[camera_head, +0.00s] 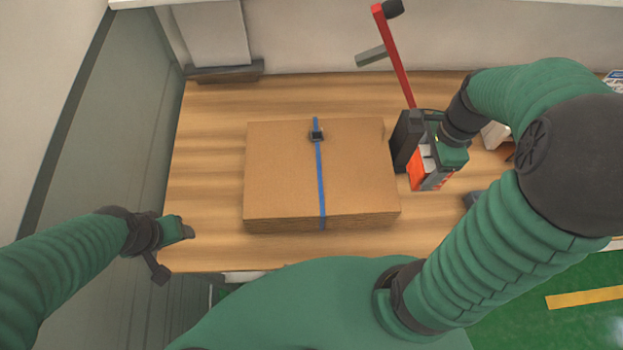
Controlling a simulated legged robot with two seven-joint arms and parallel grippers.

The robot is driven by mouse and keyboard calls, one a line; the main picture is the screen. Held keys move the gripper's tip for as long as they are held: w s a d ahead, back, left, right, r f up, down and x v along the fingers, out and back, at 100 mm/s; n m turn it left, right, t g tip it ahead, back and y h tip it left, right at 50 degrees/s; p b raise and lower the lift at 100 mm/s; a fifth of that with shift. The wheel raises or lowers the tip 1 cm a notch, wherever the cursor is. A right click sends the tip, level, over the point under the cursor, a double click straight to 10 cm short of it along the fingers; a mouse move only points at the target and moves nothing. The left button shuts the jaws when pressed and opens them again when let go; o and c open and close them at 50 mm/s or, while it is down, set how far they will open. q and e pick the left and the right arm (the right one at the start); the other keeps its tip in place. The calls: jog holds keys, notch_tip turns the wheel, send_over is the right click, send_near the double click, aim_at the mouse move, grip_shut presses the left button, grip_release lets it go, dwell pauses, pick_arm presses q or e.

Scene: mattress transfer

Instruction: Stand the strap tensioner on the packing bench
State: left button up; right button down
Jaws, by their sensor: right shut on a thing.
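The strap tensioner (394,58) has a long red lever with a black knob, a grey side bar and a dark body. It is just right of the carton, over the packing bench (210,110). My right gripper (430,160) is shut on its body, and the lever points toward the back wall. An orange-red part shows beside the gripper. The gripper hides much of the body, and I cannot tell whether its base touches the bench. My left gripper (180,232) is over the bench's front left corner, away from the tensioner; its finger gap is not clear.
A flat cardboard carton (280,175) with a blue strap (320,180) and dark buckle (316,135) lies mid-bench. Small items lie at the right, partly behind my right arm. A wall stands behind the bench and a grey panel at its left. Bare wood shows left of the carton.

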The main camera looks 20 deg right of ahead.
jog(key=shift+s+d, duration=0.15)
jog(key=shift+d, duration=0.05)
jog(key=f, duration=0.4)
jog(key=d+f+b, duration=0.1)
jog(key=shift+s+f, duration=0.1)
jog(key=shift+f, duration=0.3)
jog(key=f, duration=0.4)
jog(key=f+b, duration=0.1)
jog(key=f, duration=0.3)
jog(key=f+b, duration=0.1)
jog(key=f, duration=0.3)
jog(key=shift+a+f, duration=0.15)
jog(key=shift+a, duration=0.15)
jog(key=shift+d+f, duration=0.1)
jog(key=shift+c, duration=1.6)
grip_release()
pick_arm(q)
jog(key=f, duration=0.2)
jog(key=shift+s+d+f, duration=0.1)
jog(key=shift+d+f, duration=0.25)
jog(key=shift+f, duration=0.05)
